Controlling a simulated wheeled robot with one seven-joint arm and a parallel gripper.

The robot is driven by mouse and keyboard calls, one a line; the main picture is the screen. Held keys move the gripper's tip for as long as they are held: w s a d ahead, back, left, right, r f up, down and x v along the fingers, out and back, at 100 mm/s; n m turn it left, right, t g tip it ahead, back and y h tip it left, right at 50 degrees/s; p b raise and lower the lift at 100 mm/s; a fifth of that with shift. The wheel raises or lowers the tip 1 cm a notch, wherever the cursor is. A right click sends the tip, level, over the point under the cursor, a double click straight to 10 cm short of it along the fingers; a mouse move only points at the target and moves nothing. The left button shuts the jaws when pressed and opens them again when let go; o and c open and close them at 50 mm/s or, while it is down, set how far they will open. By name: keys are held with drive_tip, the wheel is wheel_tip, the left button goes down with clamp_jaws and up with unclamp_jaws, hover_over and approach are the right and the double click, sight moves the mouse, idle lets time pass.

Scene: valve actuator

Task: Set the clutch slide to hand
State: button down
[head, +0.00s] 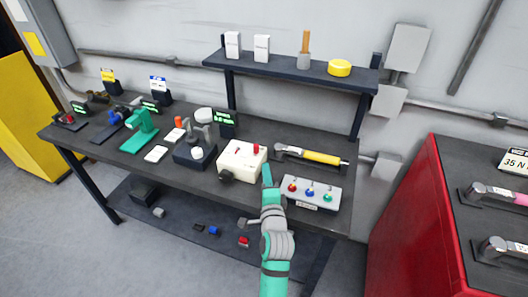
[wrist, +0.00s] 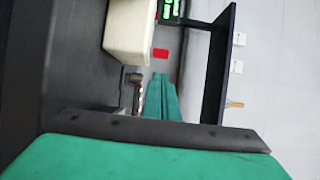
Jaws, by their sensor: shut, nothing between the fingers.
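The cream actuator box (head: 238,161) stands on the dark bench, with a small red piece (head: 256,149) on its top right and a black knob (head: 225,177) low on its front. I cannot tell for sure which part is the clutch slide. My teal gripper (head: 267,172) is shut and empty, just right of the box near its front right corner. In the wrist view the shut fingers (wrist: 160,82) point toward the red piece (wrist: 160,53) beside the cream box (wrist: 130,32). A gap shows between fingertips and red piece in that view.
A grey panel with coloured knobs (head: 311,194) lies close to the right of my gripper. A yellow-handled tool (head: 318,157) lies behind it. A dark device with a round top (head: 195,155) stands left of the box. A shelf (head: 290,69) spans the back above.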

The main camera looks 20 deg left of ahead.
sight(263, 152)
drive_tip(key=x, duration=1)
drive_tip(key=shift+d, duration=0.1)
